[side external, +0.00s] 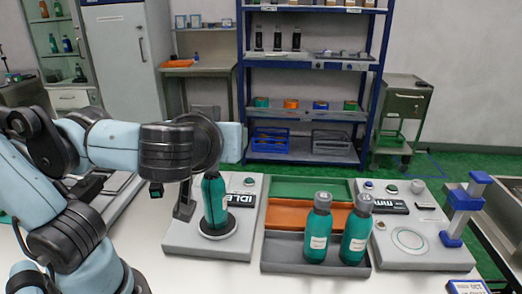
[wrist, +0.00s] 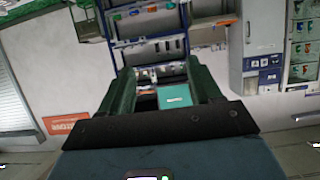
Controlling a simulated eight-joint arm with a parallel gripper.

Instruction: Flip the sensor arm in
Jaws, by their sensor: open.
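A grey station (side external: 185,236) at centre left carries a teal bottle (side external: 214,203), upright on a round dark plate. A black post (side external: 184,203) stands left of the bottle. A small black block (side external: 156,190) shows left of the post's top; it may be the sensor arm's head, but the link between them is hidden behind my arm. My gripper is above the bottle in the side view, its fingers not clear there. In the wrist view my gripper (wrist: 160,72) is open, dark green fingers apart. A teal patch (wrist: 174,96) shows between them; I cannot tell what it is.
A sectioned tray (side external: 285,250) right of the station holds two teal bottles (side external: 318,230). Further right is a second grey station (side external: 430,262) with a blue bracket (side external: 463,205). A blue shelf rack (side external: 308,95) stands behind. White table shows in front.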

